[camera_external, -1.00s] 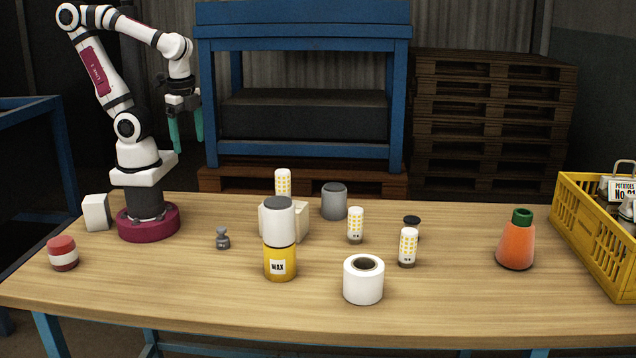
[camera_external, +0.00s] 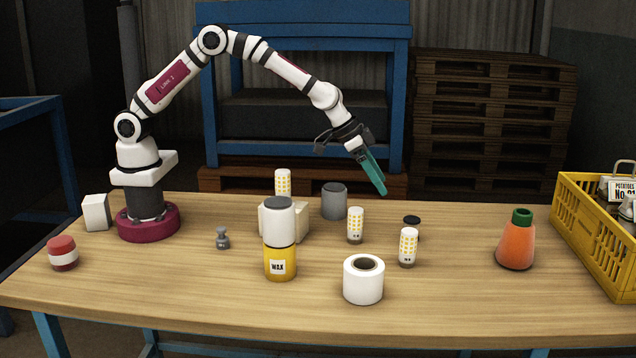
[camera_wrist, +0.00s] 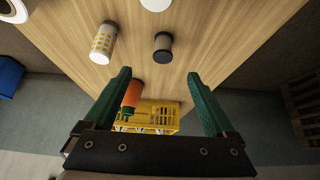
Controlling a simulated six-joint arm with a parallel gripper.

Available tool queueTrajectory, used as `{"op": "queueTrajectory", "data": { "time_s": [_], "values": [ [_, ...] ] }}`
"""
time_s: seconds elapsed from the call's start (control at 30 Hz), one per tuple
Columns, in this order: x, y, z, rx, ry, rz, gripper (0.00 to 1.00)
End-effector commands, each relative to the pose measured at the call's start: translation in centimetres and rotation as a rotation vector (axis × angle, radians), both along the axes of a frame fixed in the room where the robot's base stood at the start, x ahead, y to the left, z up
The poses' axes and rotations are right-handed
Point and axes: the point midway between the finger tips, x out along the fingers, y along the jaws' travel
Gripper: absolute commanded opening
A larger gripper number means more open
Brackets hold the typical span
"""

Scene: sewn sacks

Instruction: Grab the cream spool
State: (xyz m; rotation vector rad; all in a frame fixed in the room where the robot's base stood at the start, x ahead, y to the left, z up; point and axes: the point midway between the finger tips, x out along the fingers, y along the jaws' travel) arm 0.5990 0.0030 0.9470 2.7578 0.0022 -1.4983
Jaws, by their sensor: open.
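The thing most like the cream spool is a whitish roll with a dark hollow core (camera_external: 363,281), upright on the table towards the near side. Part of it shows at the top left edge of the wrist view (camera_wrist: 14,9). My gripper (camera_external: 377,178) is above the far part of the table, tilted down to the right, above and behind the roll and apart from it. In the wrist view my gripper (camera_wrist: 159,74) has its teal fingers spread with nothing between them.
Whitish cylinders with yellow marks (camera_external: 408,248) (camera_external: 355,226) stand near the roll, with a dark-topped cylinder (camera_external: 411,222) behind. A yellow WAX container (camera_external: 280,264) is left. An orange cone (camera_external: 516,246) and yellow crate (camera_external: 592,240) are right. The front table strip is clear.

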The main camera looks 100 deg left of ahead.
Motion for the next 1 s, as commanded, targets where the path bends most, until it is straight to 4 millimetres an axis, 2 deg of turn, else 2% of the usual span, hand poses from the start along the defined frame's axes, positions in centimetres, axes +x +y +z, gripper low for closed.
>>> {"op": "queueTrajectory", "data": {
  "time_s": [0.2, 0.3, 0.47, 0.7, 0.97, 1.0],
  "values": [
    [3.2, 0.0, -5.4, 0.001, 0.005, -0.002, 0.90],
    [4.4, 0.1, -7.0, 0.001, 0.004, -0.002, 0.90],
    [5.4, 0.2, -8.4, 0.002, 0.004, -0.002, 0.90],
    [7.9, 0.8, -11.5, 0.003, 0.005, -0.004, 0.90],
    [8.2, 0.7, -11.9, 0.002, 0.005, -0.003, 0.90],
    [8.2, 0.7, -11.9, 0.002, 0.005, -0.003, 0.86]
  ]
}}
